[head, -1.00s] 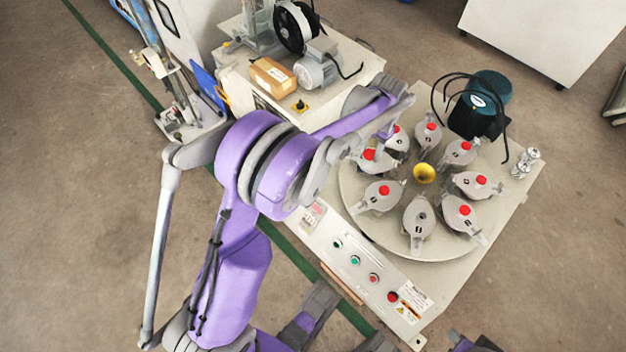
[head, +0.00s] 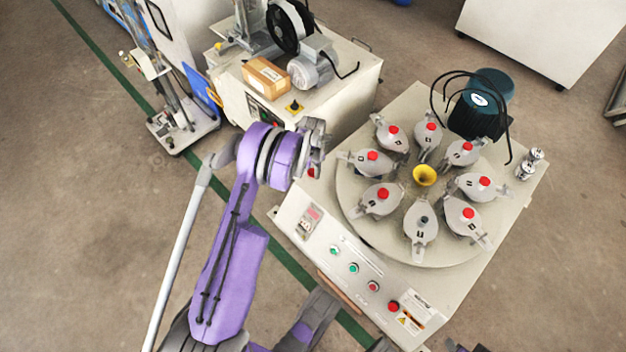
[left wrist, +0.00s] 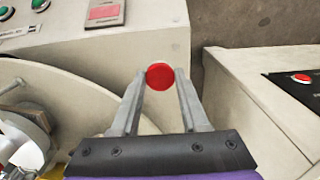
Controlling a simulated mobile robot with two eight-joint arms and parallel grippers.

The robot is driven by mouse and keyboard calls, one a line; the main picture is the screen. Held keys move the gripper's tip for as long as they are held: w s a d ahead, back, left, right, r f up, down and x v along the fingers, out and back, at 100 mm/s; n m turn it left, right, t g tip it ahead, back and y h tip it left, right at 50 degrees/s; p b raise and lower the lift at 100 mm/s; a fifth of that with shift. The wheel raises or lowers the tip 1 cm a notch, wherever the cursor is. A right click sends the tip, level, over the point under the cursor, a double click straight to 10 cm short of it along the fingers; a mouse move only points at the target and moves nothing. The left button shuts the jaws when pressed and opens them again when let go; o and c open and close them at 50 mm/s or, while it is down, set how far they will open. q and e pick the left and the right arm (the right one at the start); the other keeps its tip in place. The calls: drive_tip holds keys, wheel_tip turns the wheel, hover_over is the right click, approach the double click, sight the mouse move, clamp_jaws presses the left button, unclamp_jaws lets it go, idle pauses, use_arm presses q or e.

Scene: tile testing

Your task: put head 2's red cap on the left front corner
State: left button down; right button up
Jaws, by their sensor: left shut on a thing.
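My left gripper (left wrist: 160,88) is shut on a red cap (left wrist: 159,76), held between its fingertips in the left wrist view. In the head view the cap (head: 311,172) shows just below the left wrist, over the left side of the machine table (head: 290,212). In the left wrist view it is seen against the pale table near its edge. The height above the table is hard to tell. One head (head: 421,222) at the front of the turntable shows a bare dark top; its number is too small to read. My right gripper is not in view.
Several other heads with red caps ring a yellow funnel (head: 424,175) on the turntable (head: 365,225). A panel with buttons (head: 353,268) is at the front. A green motor (head: 482,103) stands behind. A second machine (head: 345,95) stands close behind the left side.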

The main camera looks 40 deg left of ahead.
sight(312, 183)
use_arm(q)
wheel_tip(312, 183, down, 5)
drive_tip(key=shift+f+b, duration=0.15)
drive_tip(key=shift+b, duration=0.5)
drive_tip(key=shift+c, duration=2.1)
unclamp_jaws()
drive_tip(key=shift+f, duration=0.1)
